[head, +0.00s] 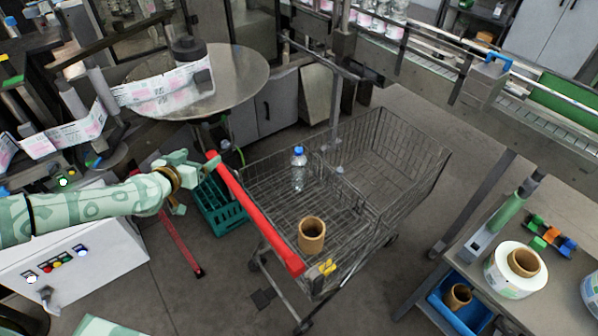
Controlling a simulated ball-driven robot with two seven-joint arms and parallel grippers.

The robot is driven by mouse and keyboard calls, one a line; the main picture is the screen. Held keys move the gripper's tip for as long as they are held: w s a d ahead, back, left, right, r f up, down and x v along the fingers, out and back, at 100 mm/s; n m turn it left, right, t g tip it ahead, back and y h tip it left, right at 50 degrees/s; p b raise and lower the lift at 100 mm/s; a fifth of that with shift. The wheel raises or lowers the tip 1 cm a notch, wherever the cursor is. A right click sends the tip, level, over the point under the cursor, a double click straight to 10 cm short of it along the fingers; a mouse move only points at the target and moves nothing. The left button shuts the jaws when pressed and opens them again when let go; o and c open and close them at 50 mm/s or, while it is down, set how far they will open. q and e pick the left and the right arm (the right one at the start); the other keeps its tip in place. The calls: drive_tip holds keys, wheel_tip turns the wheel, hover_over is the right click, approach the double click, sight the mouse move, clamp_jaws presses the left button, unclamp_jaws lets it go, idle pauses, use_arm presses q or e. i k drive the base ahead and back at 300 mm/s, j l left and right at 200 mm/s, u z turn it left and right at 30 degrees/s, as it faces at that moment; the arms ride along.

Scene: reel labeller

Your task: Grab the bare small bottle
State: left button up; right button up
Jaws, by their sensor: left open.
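The bare small bottle (298,172) is clear, has a blue cap and shows no label. It stands upright in the wire shopping cart (408,215), towards the cart's back left. My left gripper (193,182) is open and empty. It is left of the cart, outside its red handle (252,212), at about the bottle's height in the picture but well apart from it. My right gripper is not in view.
A brown cardboard core (311,236) and a small yellow item (327,267) are near the cart's handle. A green crate (222,212) is below my left gripper. A round metal table (240,80) stands behind, and a bench with a label roll (503,279) stands right.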

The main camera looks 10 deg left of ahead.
sight(298, 169)
drive_tip(key=i+l, duration=0.75)
drive_tip(key=l, duration=0.2)
